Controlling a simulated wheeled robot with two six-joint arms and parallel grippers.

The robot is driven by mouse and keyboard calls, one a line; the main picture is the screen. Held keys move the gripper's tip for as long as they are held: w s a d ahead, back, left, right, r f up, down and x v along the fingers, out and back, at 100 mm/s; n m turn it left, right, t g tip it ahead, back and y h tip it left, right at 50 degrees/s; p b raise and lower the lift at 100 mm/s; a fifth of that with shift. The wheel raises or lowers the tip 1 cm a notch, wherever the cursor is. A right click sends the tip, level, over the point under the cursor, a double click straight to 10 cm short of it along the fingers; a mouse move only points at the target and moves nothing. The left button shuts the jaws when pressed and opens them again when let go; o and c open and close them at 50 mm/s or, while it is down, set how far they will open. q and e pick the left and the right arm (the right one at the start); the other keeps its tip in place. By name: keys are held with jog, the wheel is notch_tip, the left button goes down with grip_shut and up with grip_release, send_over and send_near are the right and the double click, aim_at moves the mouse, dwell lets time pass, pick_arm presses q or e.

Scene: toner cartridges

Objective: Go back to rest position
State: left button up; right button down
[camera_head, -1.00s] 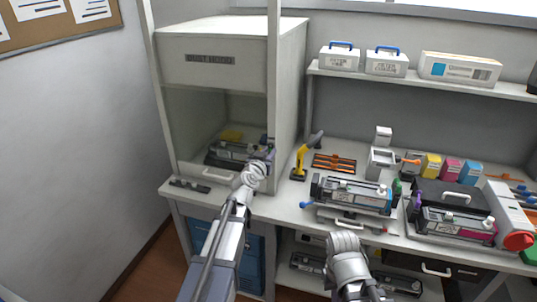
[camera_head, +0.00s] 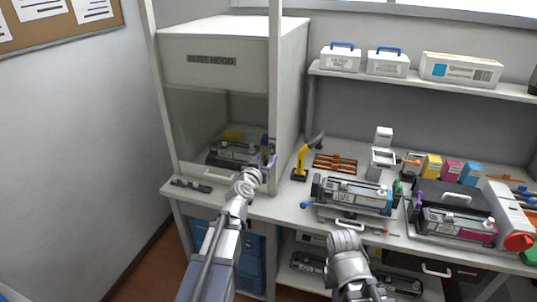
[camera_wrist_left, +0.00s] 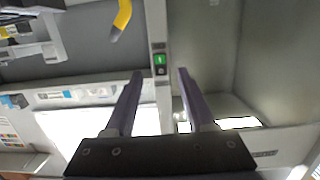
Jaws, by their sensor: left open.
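My left gripper (camera_head: 267,157) is in front of the right front post of the dust hood (camera_head: 235,42). In the left wrist view its two purple fingers (camera_wrist_left: 160,73) stand apart with nothing between them. Beyond the fingertips a green switch (camera_wrist_left: 160,60) sits on the grey post; I cannot tell whether the fingers touch it. My right arm (camera_head: 346,262) shows at the lower middle, but its gripper is out of sight.
A toner cartridge (camera_head: 232,152) lies inside the hood. The bench holds a yellow-and-black tool (camera_head: 301,160), a cartridge on a stand (camera_head: 352,196), and another cartridge (camera_head: 455,226) on the right. A small dark bar (camera_head: 191,186) lies at the bench's left front.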

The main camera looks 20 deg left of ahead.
pick_arm(q)
jog(key=s, duration=0.3)
jog(key=shift+r, duration=0.15)
jog(key=s+d+f+m+g+h, duration=0.2)
jog(key=s+d+f+g, duration=0.4)
jog(key=d, duration=0.4)
jog(key=s+d+f+m+g+h, duration=0.25)
jog(key=s+d+f, duration=0.25)
jog(key=d+f, duration=0.3)
jog(key=s+f+g+y, duration=0.2)
jog(key=s+g+y, duration=0.1)
jog(key=s, duration=0.5)
jog(key=s+a+f+n+g+y, duration=0.1)
jog(key=s+f+g+y, duration=0.2)
jog(key=s, duration=0.6)
jog(key=shift+g, duration=1.15)
